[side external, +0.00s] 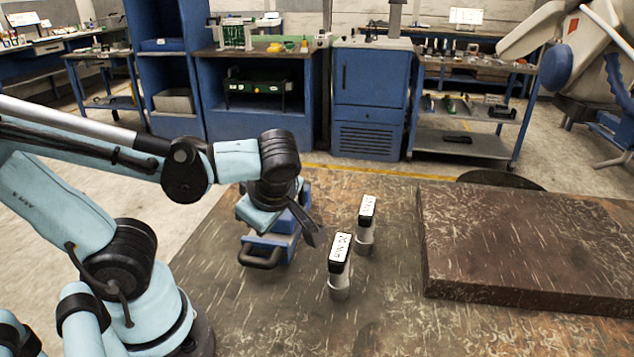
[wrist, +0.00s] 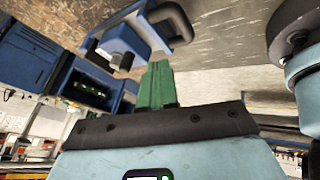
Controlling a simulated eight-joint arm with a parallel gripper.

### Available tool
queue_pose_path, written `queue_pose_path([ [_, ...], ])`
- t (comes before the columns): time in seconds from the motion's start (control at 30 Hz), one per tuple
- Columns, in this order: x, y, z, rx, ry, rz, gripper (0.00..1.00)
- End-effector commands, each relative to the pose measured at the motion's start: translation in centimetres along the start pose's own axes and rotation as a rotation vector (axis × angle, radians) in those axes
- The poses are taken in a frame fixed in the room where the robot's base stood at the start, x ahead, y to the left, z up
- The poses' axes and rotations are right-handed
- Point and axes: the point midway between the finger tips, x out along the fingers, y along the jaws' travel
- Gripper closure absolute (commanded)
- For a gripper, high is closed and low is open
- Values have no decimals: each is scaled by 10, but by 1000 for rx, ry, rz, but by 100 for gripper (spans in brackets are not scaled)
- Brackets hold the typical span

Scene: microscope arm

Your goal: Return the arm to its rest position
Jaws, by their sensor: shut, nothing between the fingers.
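My gripper (side external: 313,231) hangs over the table in the side external view, its dark fingers pointing down and to the right. Its fingers are shut with nothing between them. In the wrist view the gripper (wrist: 156,84) shows as a closed green finger pair beyond a dark bracket. My arm is bent and reaches in from the left. A blue device (side external: 268,250) with a black handle stands just behind and left of the fingers, partly hidden by my wrist. The blue device also shows at the top of the wrist view (wrist: 125,42). I cannot tell whether the fingers touch it.
Two small upright containers with white-labelled black tops, a nearer one (side external: 340,265) and a farther one (side external: 366,224), stand right of my gripper. A thick brown slab (side external: 530,245) lies farther right. The front of the table (side external: 400,325) is clear. Blue cabinets (side external: 370,95) stand behind.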

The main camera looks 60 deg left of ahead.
Motion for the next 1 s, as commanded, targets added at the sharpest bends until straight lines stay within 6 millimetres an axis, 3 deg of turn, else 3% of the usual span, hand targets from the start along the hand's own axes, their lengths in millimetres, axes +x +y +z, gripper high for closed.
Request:
queue_pose_path([
  [0.27,4,7,24,554,-210,75,100],
  [0.5,0,19,42,1007,-334,269,100],
  [0.8,-13,41,56,1490,-325,609,100],
  [1.0,-20,53,59,1676,-250,769,100],
])
